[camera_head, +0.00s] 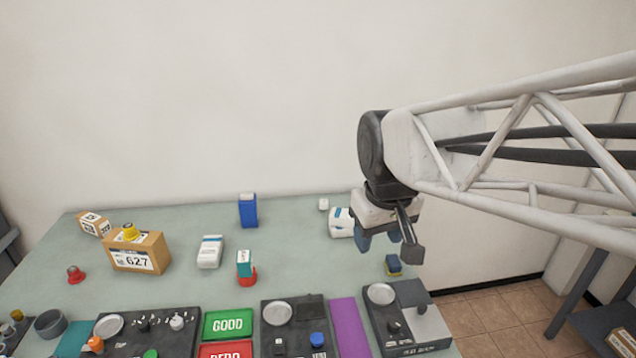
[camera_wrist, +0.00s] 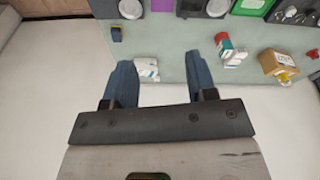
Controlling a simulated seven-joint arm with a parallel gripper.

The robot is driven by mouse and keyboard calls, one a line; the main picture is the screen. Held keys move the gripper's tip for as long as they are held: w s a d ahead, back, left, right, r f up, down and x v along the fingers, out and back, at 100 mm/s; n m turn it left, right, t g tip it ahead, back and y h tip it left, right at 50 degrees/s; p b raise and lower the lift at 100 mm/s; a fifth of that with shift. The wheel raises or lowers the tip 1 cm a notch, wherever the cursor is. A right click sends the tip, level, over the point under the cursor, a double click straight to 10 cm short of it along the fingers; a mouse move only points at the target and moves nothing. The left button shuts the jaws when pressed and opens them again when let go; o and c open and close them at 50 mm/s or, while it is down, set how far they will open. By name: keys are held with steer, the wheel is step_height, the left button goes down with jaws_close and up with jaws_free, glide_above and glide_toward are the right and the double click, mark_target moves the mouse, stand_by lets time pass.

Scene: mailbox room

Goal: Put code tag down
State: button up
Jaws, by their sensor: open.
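My gripper (camera_head: 383,243) hangs above the right part of the table, near its back edge. In the wrist view my gripper (camera_wrist: 160,66) shows two blue fingers spread apart with nothing held between them. A white and blue pack (camera_head: 341,222) lies close by, left of the fingers in the head view; it also shows just beyond the fingertips in the wrist view (camera_wrist: 147,69). A small dark blue and yellow block (camera_head: 393,265) lies on the table in front of the gripper. I cannot tell which item is the code tag.
The grey-green table (camera_head: 300,235) holds a box marked 627 (camera_head: 139,253), a blue upright box (camera_head: 248,210), a white pack (camera_head: 210,252) and a teal-red item (camera_head: 245,266). Dark panels, a green GOOD pad (camera_head: 229,323) and a purple pad (camera_head: 350,325) line the front.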

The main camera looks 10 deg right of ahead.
steer(key=s+d+f+m, duration=0.1)
steer(key=s+f, duration=0.3)
steer(key=s, duration=0.5)
steer(key=shift+s+d+f+m, duration=0.2)
steer(key=shift+s+d+m, duration=0.05)
steer(key=shift+m, duration=0.55)
